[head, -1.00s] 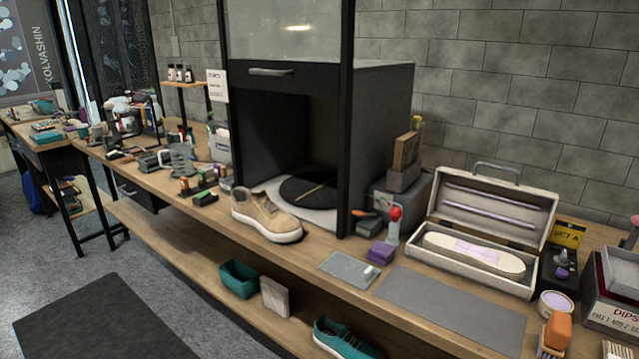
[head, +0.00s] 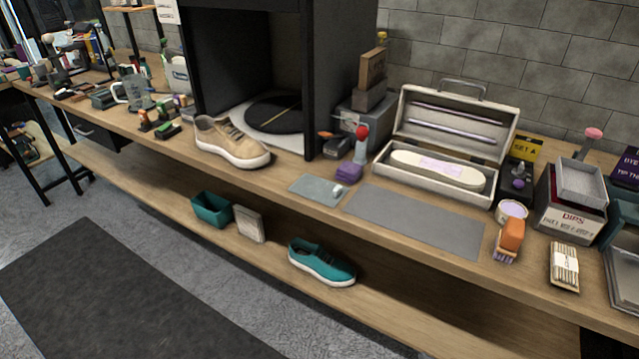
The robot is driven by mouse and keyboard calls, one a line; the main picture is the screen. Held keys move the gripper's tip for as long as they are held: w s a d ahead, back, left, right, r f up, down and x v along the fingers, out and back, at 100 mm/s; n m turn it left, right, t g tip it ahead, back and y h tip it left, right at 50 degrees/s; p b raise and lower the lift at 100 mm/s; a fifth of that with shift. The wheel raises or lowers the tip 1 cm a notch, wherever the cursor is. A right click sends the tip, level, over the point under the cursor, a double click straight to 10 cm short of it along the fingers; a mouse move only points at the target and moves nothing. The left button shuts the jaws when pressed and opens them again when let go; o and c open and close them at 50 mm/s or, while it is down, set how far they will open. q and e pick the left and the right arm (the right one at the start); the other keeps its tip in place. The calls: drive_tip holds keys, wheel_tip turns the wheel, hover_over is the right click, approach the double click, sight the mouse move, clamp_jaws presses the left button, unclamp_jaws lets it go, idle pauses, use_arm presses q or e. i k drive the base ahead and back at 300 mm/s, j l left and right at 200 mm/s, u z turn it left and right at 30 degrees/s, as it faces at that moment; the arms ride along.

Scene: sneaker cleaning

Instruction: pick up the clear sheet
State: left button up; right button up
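A small, pale blue-grey sheet (head: 312,186) lies flat on the workbench, in front of the purple block (head: 348,172). It looks like the clear sheet, though I cannot tell for certain that it is see-through. A small white piece (head: 337,191) rests at its right end. A larger grey mat (head: 418,222) lies flat just to its right. Neither of my grippers shows in the head view.
A tan sneaker (head: 232,143) stands left of the sheet, by the open black booth (head: 345,60). An open case (head: 386,168) holding a pale sole-shaped piece (head: 437,168) stands behind the mat. A teal sneaker (head: 322,264) and a teal bin (head: 211,209) sit on the lower shelf (head: 390,318).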

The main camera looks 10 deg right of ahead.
sight(325, 193)
drive_tip(key=z, duration=0.5)
drive_tip(key=i+j+z, duration=0.2)
drive_tip(key=j+z, duration=0.45)
drive_tip(key=j, duration=0.25)
drive_tip(key=i, duration=0.05)
